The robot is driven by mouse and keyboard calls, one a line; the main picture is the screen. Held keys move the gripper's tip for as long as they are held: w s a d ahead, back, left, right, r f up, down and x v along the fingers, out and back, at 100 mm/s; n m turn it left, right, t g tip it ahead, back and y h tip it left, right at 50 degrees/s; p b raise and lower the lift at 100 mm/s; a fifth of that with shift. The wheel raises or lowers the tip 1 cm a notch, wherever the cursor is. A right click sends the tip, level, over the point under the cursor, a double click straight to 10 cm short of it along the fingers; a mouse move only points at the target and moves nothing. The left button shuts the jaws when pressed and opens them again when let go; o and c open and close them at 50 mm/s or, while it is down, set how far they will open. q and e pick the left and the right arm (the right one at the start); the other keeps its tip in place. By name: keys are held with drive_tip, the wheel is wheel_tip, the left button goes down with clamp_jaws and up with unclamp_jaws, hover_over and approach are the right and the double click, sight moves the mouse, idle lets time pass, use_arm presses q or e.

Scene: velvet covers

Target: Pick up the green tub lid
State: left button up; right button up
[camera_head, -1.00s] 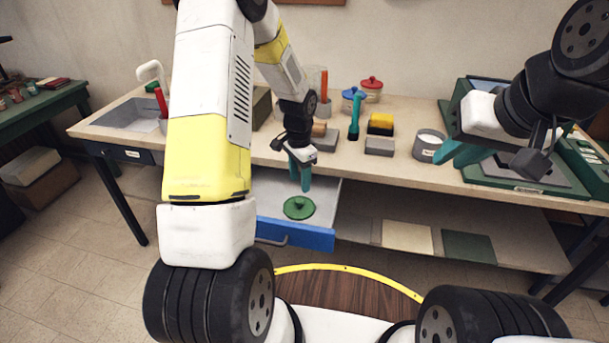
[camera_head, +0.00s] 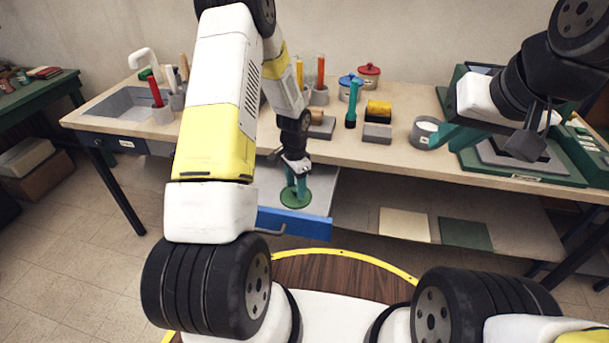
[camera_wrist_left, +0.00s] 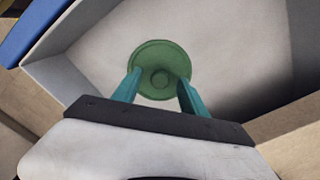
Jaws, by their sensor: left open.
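The green tub lid (camera_head: 296,199) lies flat in an open drawer with a blue front (camera_head: 293,224). In the left wrist view the round lid (camera_wrist_left: 160,57) shows a small knob at its middle. My left gripper (camera_head: 297,190) points down into the drawer at the lid. Its teal fingers are open, one on each side of the knob in the wrist view (camera_wrist_left: 158,92); whether they touch the lid I cannot tell. My right gripper (camera_head: 445,136) is at the right above the bench, partly hidden behind its own wrist, and its opening cannot be made out.
The wooden bench top (camera_head: 400,155) above the drawer holds a grey tin (camera_head: 424,132), a blue pot, a red-lidded pot (camera_head: 369,76) and sponge-like blocks. A sink (camera_head: 133,103) is at the left. A lower shelf with flat panels (camera_head: 404,224) lies right of the drawer.

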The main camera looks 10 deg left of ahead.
use_arm(q)
clamp_jaws()
drive_tip(key=shift+r, duration=0.15)
